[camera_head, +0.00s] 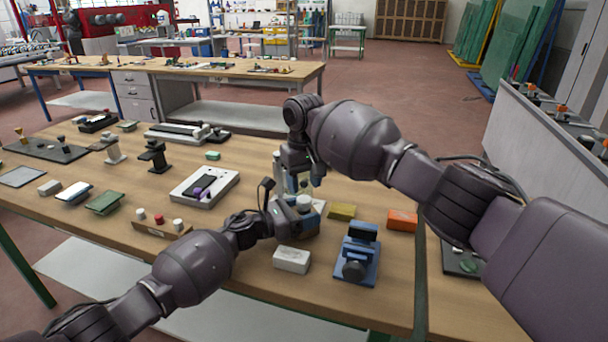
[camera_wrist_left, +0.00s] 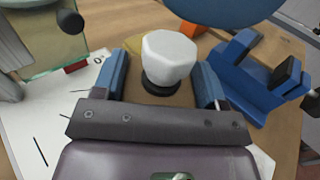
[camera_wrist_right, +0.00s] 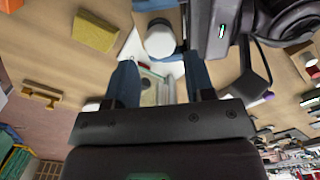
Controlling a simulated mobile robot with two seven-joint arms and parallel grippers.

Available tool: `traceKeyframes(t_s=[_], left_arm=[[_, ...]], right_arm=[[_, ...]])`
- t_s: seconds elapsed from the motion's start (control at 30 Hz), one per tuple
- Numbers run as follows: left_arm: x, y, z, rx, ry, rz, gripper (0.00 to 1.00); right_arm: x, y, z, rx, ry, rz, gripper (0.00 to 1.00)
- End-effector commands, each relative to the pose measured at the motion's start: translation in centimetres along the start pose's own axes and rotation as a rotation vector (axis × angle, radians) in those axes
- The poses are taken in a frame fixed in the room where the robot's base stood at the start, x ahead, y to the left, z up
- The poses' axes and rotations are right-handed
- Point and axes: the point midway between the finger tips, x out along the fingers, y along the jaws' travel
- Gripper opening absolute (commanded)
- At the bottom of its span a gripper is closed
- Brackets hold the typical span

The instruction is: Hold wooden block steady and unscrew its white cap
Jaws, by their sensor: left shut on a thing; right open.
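The white faceted cap (camera_wrist_left: 168,55) sits on a dark collar on the wooden block (camera_wrist_left: 184,98), upright between the blue fingers of my left gripper (camera_wrist_left: 162,75). My left gripper is shut on the block, low over the table; it also shows in the head view (camera_head: 290,222), partly hiding the block. The cap shows in the head view (camera_head: 304,202) and near the top of the right wrist view (camera_wrist_right: 160,40). My right gripper (camera_wrist_right: 161,80) is open and empty, pointing down above the cap and apart from it. In the head view its fingers (camera_head: 300,178) are partly hidden.
A white box (camera_head: 292,260) lies in front of the block. A blue stand (camera_head: 358,255), a yellow sponge (camera_head: 342,211) and an orange box (camera_head: 402,220) are to the right. A white tray device (camera_head: 205,188) and a wooden rack with small caps (camera_head: 160,226) are left.

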Motion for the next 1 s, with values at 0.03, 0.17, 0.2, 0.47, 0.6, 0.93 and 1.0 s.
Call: traceKeyframes(t_s=[0.03, 0.17, 0.2, 0.47, 0.6, 0.93, 1.0], left_arm=[[-0.1, 0.0, -0.1, 0.0, 0.001, 0.001, 0.0], [-0.1, 0.0, -0.1, 0.0, 0.001, 0.001, 0.0], [-0.1, 0.0, -0.1, 0.0, 0.001, 0.001, 0.0], [-0.1, 0.1, -0.1, 0.0, 0.001, 0.001, 0.0], [-0.1, 0.1, -0.1, 0.0, 0.001, 0.001, 0.0], [0.0, 0.1, -0.1, 0.0, 0.001, 0.001, 0.0], [0.0, 0.1, -0.1, 0.0, 0.001, 0.001, 0.0]], right_arm=[[0.9, 0.0, 0.0, 0.0, -0.002, -0.001, 0.49], [2.7, 0.0, 0.0, -0.001, -0.001, 0.0, 0.49], [3.2, 0.0, 0.0, -0.001, -0.002, 0.0, 0.49], [5.3, 0.0, 0.0, 0.0, 0.0, 0.0, 0.49], [5.6, 0.0, 0.0, -0.001, 0.001, 0.0, 0.49], [5.6, 0.0, 0.0, -0.001, 0.0, 0.0, 0.29], [5.6, 0.0, 0.0, -0.001, 0.0, 0.0, 0.18]])
